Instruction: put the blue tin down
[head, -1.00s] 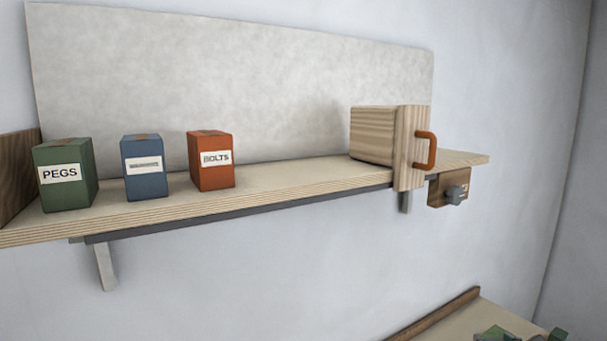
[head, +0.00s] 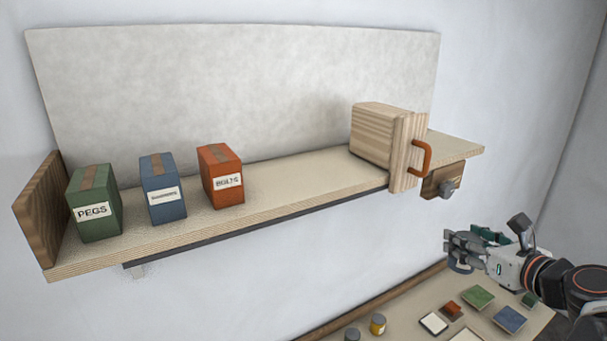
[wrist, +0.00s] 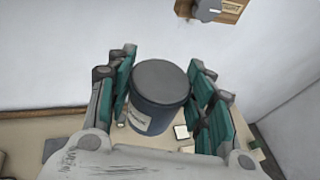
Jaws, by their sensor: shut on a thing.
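The blue tin (wrist: 160,98) is dark blue with a grey lid and a pale label, and it stands between the teal-padded fingers of my gripper (wrist: 162,62) in the wrist view. My gripper is shut on it. In the head view my gripper (head: 461,250) is at the right, over the far part of the table (head: 405,311). The tin is mostly hidden by the fingers there. The tin appears to be held above the tabletop; the exact gap cannot be told.
On the table are a blue square (head: 509,319), a green square (head: 478,297), a white square (head: 434,323), a reddish-brown block (head: 452,310) and a yellow tin (head: 377,325). A shelf (head: 290,193) above carries PEGS, blue and BOLTS boxes and a wooden box with an orange handle (head: 424,158).

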